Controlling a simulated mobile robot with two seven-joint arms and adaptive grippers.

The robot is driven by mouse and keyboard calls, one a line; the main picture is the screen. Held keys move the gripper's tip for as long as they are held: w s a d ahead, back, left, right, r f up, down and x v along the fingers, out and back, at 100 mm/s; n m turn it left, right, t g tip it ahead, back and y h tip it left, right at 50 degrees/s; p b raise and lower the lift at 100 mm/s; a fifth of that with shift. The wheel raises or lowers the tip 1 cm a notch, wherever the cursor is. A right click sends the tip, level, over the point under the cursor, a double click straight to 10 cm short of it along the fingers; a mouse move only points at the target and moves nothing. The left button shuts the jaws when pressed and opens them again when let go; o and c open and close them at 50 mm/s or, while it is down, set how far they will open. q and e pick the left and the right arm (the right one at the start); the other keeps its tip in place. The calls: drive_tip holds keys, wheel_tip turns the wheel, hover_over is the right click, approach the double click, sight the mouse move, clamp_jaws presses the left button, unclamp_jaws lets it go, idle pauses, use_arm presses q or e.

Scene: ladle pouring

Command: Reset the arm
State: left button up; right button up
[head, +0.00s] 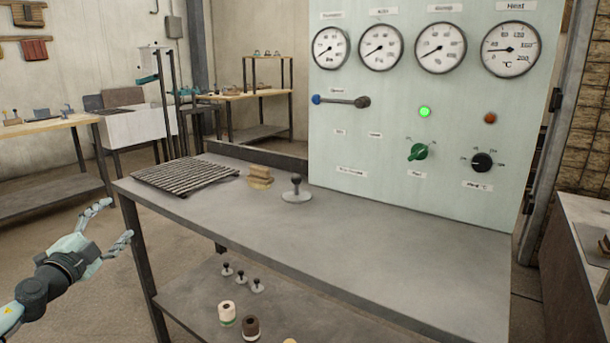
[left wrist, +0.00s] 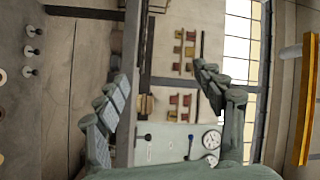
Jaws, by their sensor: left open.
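My left gripper (head: 116,222) is at the lower left of the head view, in the air to the left of the metal table's near left corner. Its two fingers are spread and nothing is between them. In the left wrist view the left gripper (left wrist: 165,100) also shows with its fingers wide apart and empty. My right gripper is not in view.
The metal table (head: 380,225) holds a dark ribbed mat (head: 185,175), small tan blocks (head: 260,178) and a grey stamp-like tool (head: 296,190). A pale gauge panel (head: 380,130) stands behind it. Several small items, including a brown-topped jar (head: 251,327), sit on the lower shelf.

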use_arm(q)
drive_tip(key=s+a+f+n+g+y, duration=0.3)
drive_tip(key=s+a+f+y, duration=0.15)
drive_tip(key=s+f, duration=0.3)
drive_tip(key=s+a+f+n+g+y, duration=0.35)
drive_tip(key=s+a+f, duration=0.3)
drive_tip(key=f, duration=0.25)
drive_tip(key=s+a+f+n+g, duration=0.1)
drive_tip(key=s+f+g, duration=0.4)
drive_tip(key=s, duration=0.4)
drive_tip(key=s+a+f+g, duration=0.1)
drive_tip(key=s+f+g, duration=0.1)
drive_tip(key=s+f, duration=0.7)
drive_tip(key=s+d+f+n+h, duration=0.1)
drive_tip(key=s+d+f+h, duration=0.1)
drive_tip(key=d, duration=0.8)
drive_tip(key=s+d+f+n+g+h, duration=0.1)
drive_tip(key=s+d+f+n+h, duration=0.1)
drive_tip(key=d+f, duration=0.5)
drive_tip(key=s+d+f+n+g+h, duration=0.1)
drive_tip(key=s+d+f, duration=0.3)
drive_tip(key=d, duration=0.9)
drive_tip(key=shift+s+f+n+h, duration=0.15)
drive_tip(key=shift+s+n+h, duration=0.25)
drive_tip(key=shift+n, duration=0.35)
